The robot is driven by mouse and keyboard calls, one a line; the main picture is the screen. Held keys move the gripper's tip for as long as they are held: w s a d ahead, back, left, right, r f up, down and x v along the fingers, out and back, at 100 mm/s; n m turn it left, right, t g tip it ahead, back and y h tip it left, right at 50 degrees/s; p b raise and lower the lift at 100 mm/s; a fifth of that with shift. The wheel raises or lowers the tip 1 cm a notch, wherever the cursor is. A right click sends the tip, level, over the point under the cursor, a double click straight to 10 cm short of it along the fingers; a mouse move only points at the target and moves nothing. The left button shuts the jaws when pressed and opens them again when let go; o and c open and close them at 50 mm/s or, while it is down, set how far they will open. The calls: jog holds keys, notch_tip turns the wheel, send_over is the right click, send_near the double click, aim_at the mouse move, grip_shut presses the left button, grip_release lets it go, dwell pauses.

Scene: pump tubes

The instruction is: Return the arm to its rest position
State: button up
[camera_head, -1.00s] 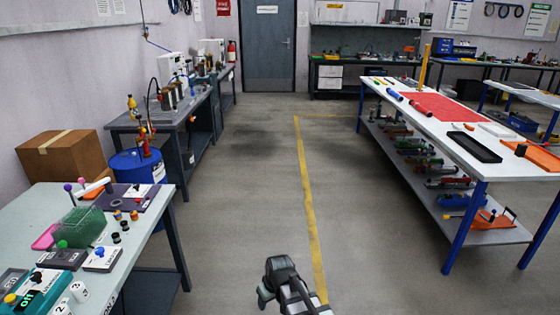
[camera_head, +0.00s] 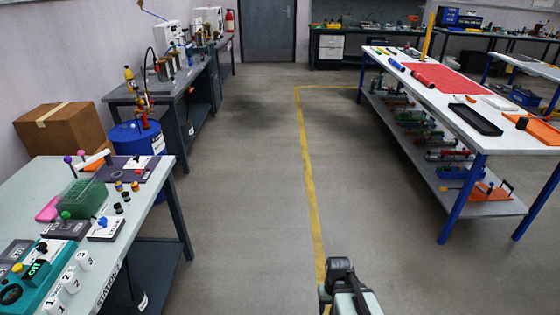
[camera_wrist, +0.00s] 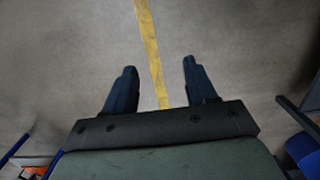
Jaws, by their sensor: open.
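My gripper (camera_wrist: 159,72) shows in the wrist view with its two dark fingers spread apart and nothing between them. Below it is bare grey floor with a yellow line. In the head view, part of my arm (camera_head: 345,285) shows at the bottom edge, right of the yellow floor line; the fingertips cannot be made out there. The arm is over the aisle, apart from both tables.
A pale table (camera_head: 30,195) at the left holds a green rack (camera_head: 83,198), a teal device (camera_head: 40,272) and white cups. A white table (camera_head: 520,140) with blue legs (camera_head: 462,200) stands at the right. The aisle between is clear.

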jog(key=s+f+g, duration=0.3)
jog(key=s+f, duration=0.5)
jog(key=s, duration=0.5)
jog(key=s+f+g, duration=0.2)
jog(key=s+f, duration=0.6)
jog(key=s, duration=0.5)
jog(key=shift+s+f+g, duration=0.15)
jog(key=shift+g, duration=0.25)
